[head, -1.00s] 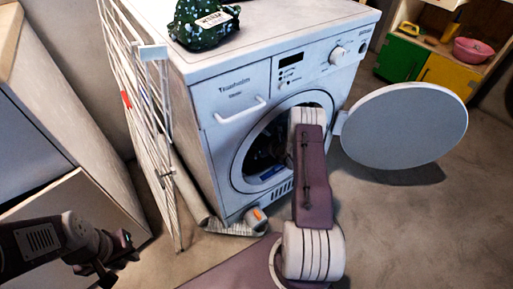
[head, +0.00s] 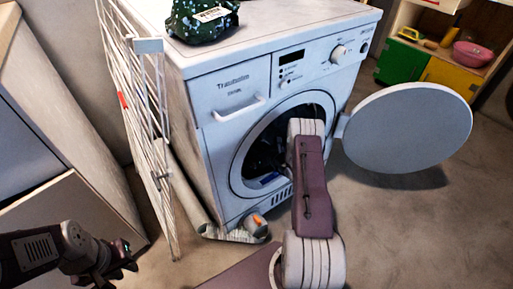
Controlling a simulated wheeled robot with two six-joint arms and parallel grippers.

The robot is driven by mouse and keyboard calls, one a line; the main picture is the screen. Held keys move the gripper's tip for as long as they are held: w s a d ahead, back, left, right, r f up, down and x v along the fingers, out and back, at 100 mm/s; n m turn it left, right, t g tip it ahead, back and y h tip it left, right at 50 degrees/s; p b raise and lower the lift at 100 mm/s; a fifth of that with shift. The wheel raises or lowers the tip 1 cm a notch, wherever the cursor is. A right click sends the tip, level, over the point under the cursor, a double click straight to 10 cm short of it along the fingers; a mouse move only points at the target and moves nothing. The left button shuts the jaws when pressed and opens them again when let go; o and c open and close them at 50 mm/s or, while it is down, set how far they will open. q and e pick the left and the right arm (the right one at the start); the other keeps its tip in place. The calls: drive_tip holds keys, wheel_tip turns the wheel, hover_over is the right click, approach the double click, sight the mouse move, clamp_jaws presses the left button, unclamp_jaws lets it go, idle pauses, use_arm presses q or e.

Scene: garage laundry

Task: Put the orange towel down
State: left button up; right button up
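The white washing machine (head: 228,152) stands in the middle with its round door (head: 408,128) swung open to the right. My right arm reaches into the dark drum opening. My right gripper (head: 264,158) is only a dark shape inside the opening, so its fingers and anything in them cannot be made out. I cannot pick out an orange towel in this view. My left gripper (head: 122,262) is at the lower left, away from the machine, with no towel visible at it. Its finger gap is unclear.
A white drying rack (head: 150,130) leans along the machine's left side. A bottle with an orange part (head: 256,223) lies at the machine's front foot. A dark green patterned bundle (head: 203,20) sits on top. A shelf with a pink bowl (head: 472,54) stands at back right. Floor at right is clear.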

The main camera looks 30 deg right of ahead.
drive_tip(key=shift+r, duration=0.1)
drive_tip(key=shift+s+r+p, duration=0.25)
drive_tip(key=shift+r+p, duration=0.05)
drive_tip(key=shift+p, duration=0.15)
drive_tip(key=p+v, duration=0.5)
drive_tip(key=v, duration=0.6)
drive_tip(key=shift+s+p, duration=0.25)
drive_tip(key=shift+p, duration=0.05)
drive_tip(key=shift+f, duration=0.15)
